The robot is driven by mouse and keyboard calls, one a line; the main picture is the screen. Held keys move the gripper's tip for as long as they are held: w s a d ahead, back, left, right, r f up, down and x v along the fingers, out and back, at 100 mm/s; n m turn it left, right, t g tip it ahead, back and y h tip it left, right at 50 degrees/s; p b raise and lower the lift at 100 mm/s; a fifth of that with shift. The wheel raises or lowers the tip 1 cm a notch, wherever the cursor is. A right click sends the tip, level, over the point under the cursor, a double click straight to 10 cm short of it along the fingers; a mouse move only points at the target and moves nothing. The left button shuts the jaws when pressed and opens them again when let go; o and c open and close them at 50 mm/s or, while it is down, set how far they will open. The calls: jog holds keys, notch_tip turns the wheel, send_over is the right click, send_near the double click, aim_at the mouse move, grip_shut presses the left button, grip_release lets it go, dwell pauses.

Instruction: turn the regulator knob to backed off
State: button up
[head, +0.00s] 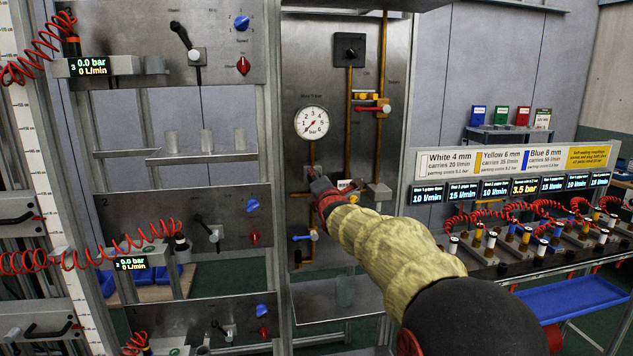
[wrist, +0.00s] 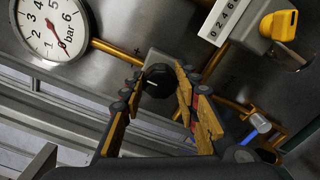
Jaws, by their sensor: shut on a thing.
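The regulator knob (wrist: 158,80) is a black round knob with a pale mark, on a grey body on the steel panel, in the wrist view. My gripper (wrist: 160,88) has its yellow-faced fingers on either side of the knob and is shut on it. In the head view my gripper (head: 318,180) reaches the panel below the pressure gauge (head: 312,122) and hides the knob. The gauge also shows in the wrist view (wrist: 48,28), left of the knob; its exact reading is hard to tell.
Brass pipes and a red-handled valve (head: 373,108) are close by on the right. A blue-handled valve (head: 305,237) is below my gripper. A yellow knob (wrist: 280,25) is at the upper right in the wrist view. A steel shelf (head: 330,300) juts out below.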

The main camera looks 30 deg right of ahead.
jog(key=o, duration=1.2)
jog(key=shift+c, duration=0.2)
jog(key=v, duration=1.2)
